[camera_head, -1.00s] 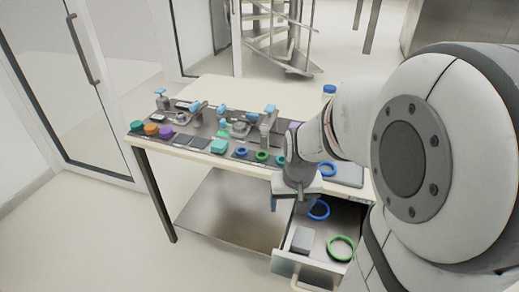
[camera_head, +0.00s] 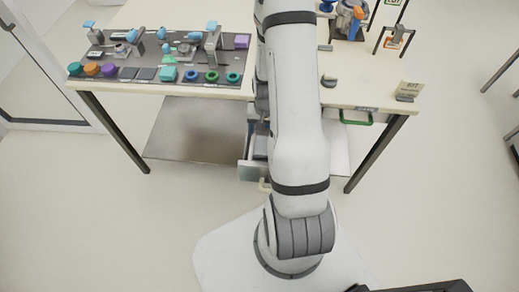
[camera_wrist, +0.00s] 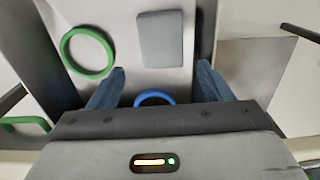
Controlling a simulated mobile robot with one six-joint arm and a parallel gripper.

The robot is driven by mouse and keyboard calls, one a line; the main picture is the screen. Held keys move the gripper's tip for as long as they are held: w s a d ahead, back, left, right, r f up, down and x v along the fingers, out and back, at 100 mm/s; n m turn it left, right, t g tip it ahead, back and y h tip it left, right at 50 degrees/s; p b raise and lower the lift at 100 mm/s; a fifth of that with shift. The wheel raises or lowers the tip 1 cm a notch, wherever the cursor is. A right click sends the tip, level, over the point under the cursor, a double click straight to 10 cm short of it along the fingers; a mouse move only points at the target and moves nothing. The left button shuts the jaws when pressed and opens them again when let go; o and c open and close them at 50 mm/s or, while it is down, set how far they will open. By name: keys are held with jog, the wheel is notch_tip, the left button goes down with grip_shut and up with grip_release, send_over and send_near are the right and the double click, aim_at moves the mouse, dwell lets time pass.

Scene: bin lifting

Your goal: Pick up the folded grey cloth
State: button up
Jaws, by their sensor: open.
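The folded grey cloth (camera_wrist: 161,38) is a flat, rounded grey rectangle lying in the open drawer (camera_wrist: 120,20) in the wrist view. My gripper (camera_wrist: 161,70) is open and empty, with its blue fingers apart above the drawer. The cloth lies ahead of the fingertips, towards the picture's top; the height gap is hard to tell. In the head view my arm hides most of the gripper and much of the drawer (camera_head: 250,171), and a small grey patch inside may be the cloth.
A green ring (camera_wrist: 88,52) lies left of the cloth, and a blue ring (camera_wrist: 155,97) is partly hidden by my gripper. Drawer walls stand close on both sides. The table (camera_head: 385,95) above carries a dark mat (camera_head: 120,72) with several parts.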

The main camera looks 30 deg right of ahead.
aim_at(263, 145)
jog(key=f+b, duration=0.2)
jog(key=f, duration=0.2)
jog(key=f+b, duration=0.2)
jog(key=f, duration=0.3)
jog(key=shift+a, duration=0.2)
jog(key=shift+r, duration=0.1)
jog(key=c, duration=0.7)
jog(key=shift+r, duration=0.1)
jog(key=shift+c, duration=0.2)
notch_tip(263, 145, up, 10)
jog(key=shift+b, duration=0.35)
